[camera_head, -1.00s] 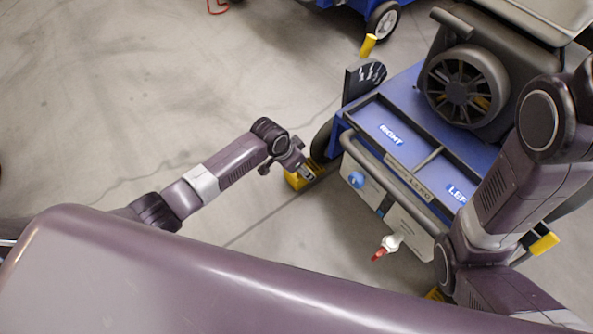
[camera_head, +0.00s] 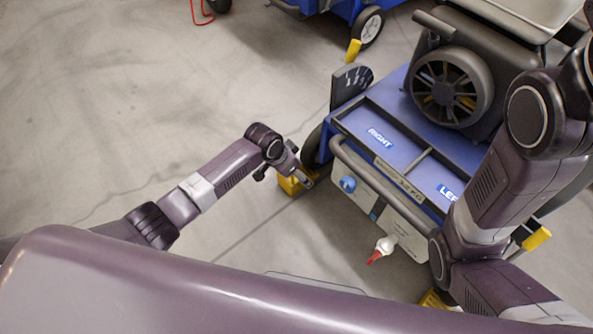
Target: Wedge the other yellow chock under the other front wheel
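The blue cart (camera_head: 400,150) has "RIGHT" and "LEFT" labels on its front deck. Its dark wheel by the "RIGHT" label (camera_head: 312,146) shows partly at the left corner. A yellow chock (camera_head: 288,187) lies on the floor close to that wheel; whether it touches is unclear. My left gripper (camera_head: 288,172) is at this chock and partly covers it; its finger opening is unclear. Another yellow chock (camera_head: 430,299) shows in part at the lower right, beside my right arm, which hides the nearby corner and wheel. My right gripper is not visible.
A white spout with a red tip (camera_head: 377,254) sticks out from the cart front. Yellow-ended parts stand at the cart's far left (camera_head: 353,50) and right side (camera_head: 537,239). Another blue cart (camera_head: 335,12) stands behind. The left floor is clear.

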